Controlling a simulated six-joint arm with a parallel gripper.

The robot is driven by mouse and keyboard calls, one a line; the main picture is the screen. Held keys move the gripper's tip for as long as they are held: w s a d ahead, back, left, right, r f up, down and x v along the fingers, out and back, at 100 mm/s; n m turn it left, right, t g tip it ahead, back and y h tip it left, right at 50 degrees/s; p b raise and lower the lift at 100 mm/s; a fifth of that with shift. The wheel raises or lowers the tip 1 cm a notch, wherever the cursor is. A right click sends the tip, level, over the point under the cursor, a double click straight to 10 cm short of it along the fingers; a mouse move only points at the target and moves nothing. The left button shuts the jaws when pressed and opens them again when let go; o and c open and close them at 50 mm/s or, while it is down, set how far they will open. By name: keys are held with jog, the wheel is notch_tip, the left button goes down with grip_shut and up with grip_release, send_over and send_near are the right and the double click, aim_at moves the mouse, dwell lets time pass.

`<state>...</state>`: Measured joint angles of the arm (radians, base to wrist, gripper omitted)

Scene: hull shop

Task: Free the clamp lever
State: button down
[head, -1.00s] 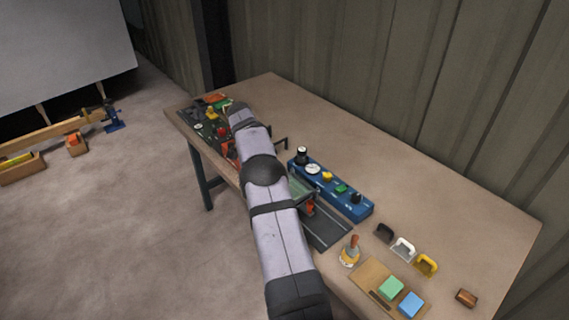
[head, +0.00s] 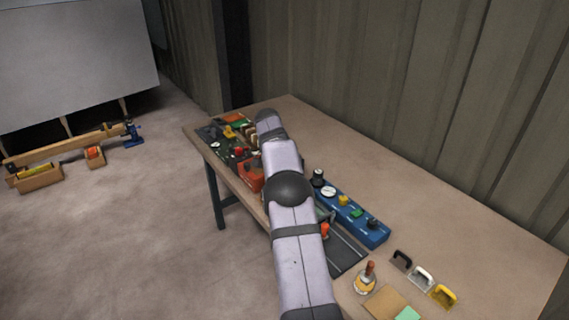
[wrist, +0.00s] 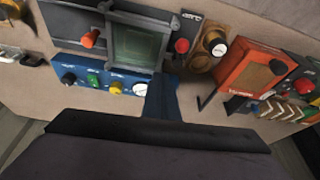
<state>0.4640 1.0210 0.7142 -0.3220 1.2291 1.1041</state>
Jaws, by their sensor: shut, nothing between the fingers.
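A blue clamp-like device (head: 132,133) stands on the floor at the right end of a wooden beam (head: 75,142), in the left of the head view. It is too small there to make out a lever or its position. My gripper (wrist: 162,88) shows in the wrist view as dark blue fingers, shut and empty, pointing at the bench with its panels. In the head view my arm reaches over the bench and hides the gripper. The gripper is far from the blue device, which is not in the wrist view.
The bench (head: 450,205) carries a blue control box (head: 350,215), an orange-red box (head: 250,175), a hand bell-like object (head: 365,280) and several handles (head: 421,277). Wooden boxes (head: 40,178) lie by the beam. The floor (head: 130,235) between is clear.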

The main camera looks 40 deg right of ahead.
notch_tip(320, 180, up, 7)
jog(key=w+a+p, duration=0.1)
jog(key=p, duration=0.2)
jog(key=shift+w+a+f, duration=0.15)
jog(key=shift+w+a, duration=0.2)
jog(key=shift+a, duration=0.05)
dwell(0.3)
